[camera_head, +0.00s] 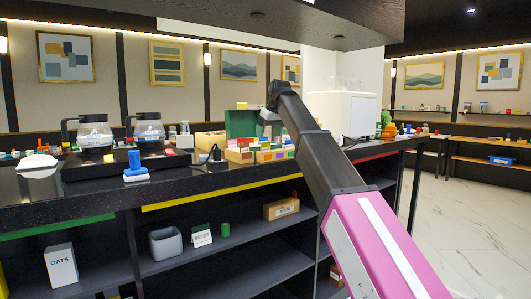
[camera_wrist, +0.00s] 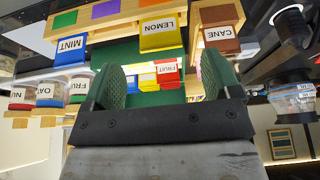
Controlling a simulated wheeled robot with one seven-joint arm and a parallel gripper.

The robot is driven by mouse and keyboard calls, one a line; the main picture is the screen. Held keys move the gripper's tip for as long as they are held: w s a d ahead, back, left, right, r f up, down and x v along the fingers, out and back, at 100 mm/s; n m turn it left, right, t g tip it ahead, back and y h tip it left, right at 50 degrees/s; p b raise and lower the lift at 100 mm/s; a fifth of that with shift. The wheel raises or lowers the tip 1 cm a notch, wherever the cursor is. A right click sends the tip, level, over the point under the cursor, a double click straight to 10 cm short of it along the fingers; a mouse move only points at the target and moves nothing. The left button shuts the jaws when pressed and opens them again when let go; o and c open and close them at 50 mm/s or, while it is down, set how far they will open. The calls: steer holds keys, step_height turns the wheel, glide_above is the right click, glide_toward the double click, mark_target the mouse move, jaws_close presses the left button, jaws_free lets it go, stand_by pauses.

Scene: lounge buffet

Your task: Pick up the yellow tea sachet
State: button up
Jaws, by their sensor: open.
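A green tea box (camera_head: 240,123) with its lid raised stands on the dark counter, with small coloured, labelled pieces in front of it. The wrist view looks tilted or inverted. There, a yellow piece marked LEMON (camera_wrist: 161,35) shows at a light wooden edge, beyond my fingertips. Another yellow piece (camera_wrist: 148,81) shows between the fingers, beside a red one marked FRUIT (camera_wrist: 168,74). I cannot tell which is the yellow tea sachet. My gripper (camera_wrist: 162,78) is open and empty; in the head view it (camera_head: 268,125) hangs over the box area.
A blue MINT piece (camera_wrist: 71,46) and a brown CANE piece (camera_wrist: 219,38) flank the LEMON one. Two coffee pots (camera_head: 94,132) stand left on the counter. A white machine (camera_head: 342,113) stands close behind my arm. The shelf below holds an OATS box (camera_head: 61,268).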

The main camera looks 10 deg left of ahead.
mark_target(266, 143)
steer(key=x, duration=0.5)
steer(key=shift+w+a+f, duration=0.15)
steer(key=shift+a+f, duration=0.05)
steer(key=shift+f, duration=0.05)
steer(key=c, duration=0.9)
